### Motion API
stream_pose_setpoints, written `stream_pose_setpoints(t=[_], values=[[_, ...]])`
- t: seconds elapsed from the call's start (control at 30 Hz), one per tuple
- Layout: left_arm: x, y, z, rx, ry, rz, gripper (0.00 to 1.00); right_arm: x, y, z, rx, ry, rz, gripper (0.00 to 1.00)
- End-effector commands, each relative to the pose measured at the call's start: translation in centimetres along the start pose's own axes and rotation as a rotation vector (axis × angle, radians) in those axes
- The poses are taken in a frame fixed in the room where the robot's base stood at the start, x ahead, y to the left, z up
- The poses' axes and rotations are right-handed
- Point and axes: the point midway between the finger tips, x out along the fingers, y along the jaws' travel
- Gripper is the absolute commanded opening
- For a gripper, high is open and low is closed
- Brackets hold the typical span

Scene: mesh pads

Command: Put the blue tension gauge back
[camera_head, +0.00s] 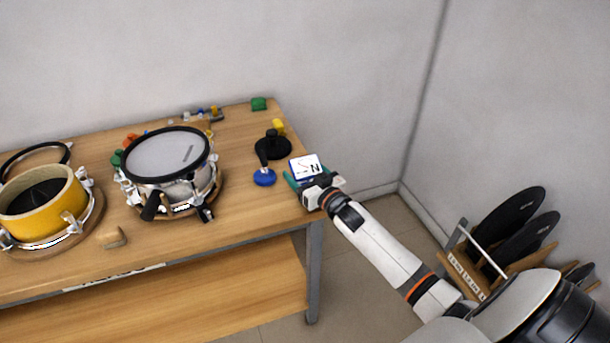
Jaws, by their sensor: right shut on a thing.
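The blue tension gauge (306,166) has a square white face with a needle and an "N", and a blue edge. It is at the right end of the wooden table (255,215), with its face turned up toward me. My right gripper (312,181) is shut on the gauge from its near side, at the table's right edge. The gauge's lower part is hidden by the gripper, so I cannot tell whether it touches the table. My left gripper is not in view.
Left of the gauge are a blue disc (264,178) and a black round stand (273,148), with a yellow piece (279,126) behind. A white-headed drum (168,155) and a yellow drum (45,208) stand further left. A rack (468,272) with black pads is at the lower right.

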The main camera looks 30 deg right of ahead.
Motion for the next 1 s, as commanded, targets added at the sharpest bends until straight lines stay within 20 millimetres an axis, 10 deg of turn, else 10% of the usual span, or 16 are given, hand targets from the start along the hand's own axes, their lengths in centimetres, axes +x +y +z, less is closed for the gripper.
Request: stream_pose_setpoints(t=[0.43, 0.47, 0.6, 1.0], values=[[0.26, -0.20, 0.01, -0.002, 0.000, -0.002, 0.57, 0.06, 0.00, -0.69, 0.000, -0.007, 0.001, 0.37], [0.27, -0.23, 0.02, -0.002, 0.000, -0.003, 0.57, 0.01, -0.01, -0.92, 0.000, -0.002, 0.001, 0.79], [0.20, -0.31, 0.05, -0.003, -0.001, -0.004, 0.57, 0.01, 0.00, -0.84, 0.000, -0.002, 0.001, 0.99], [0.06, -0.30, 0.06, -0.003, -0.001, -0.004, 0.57, -0.72, 0.04, -0.63, 0.001, -0.001, 0.001, 0.99]])
